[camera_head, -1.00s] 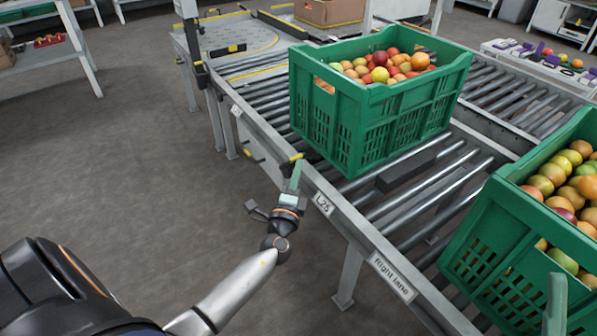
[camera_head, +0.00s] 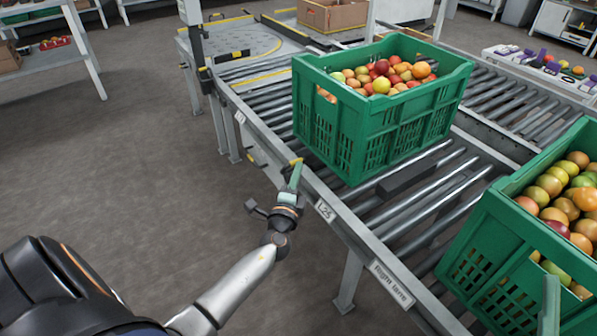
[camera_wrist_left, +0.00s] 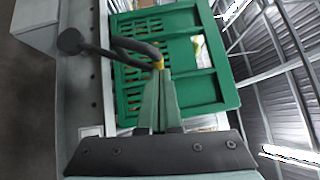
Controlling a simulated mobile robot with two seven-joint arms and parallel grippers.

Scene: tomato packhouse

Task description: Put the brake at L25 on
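The L25 label (camera_head: 325,210) is on the near side rail of the right lane. Just beyond it, a small yellow part (camera_head: 296,161) shows at the rail. My left gripper (camera_head: 295,175) is at this spot, its green fingers pointing up to the yellow part. In the left wrist view its fingers (camera_wrist_left: 160,85) are together, with the yellow part (camera_wrist_left: 158,65) at their tips. A dark bent lever (camera_wrist_left: 135,46) with a round knob (camera_wrist_left: 71,41) runs to the tips. I cannot tell whether the fingers grip it. One finger of my right gripper (camera_head: 550,300) shows at lower right.
A green crate of tomatoes (camera_head: 345,130) stands on the rollers beside my left gripper. A second full crate (camera_head: 490,250) is nearer on the right. A dark block (camera_head: 405,179) lies between rollers. The floor at left is clear.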

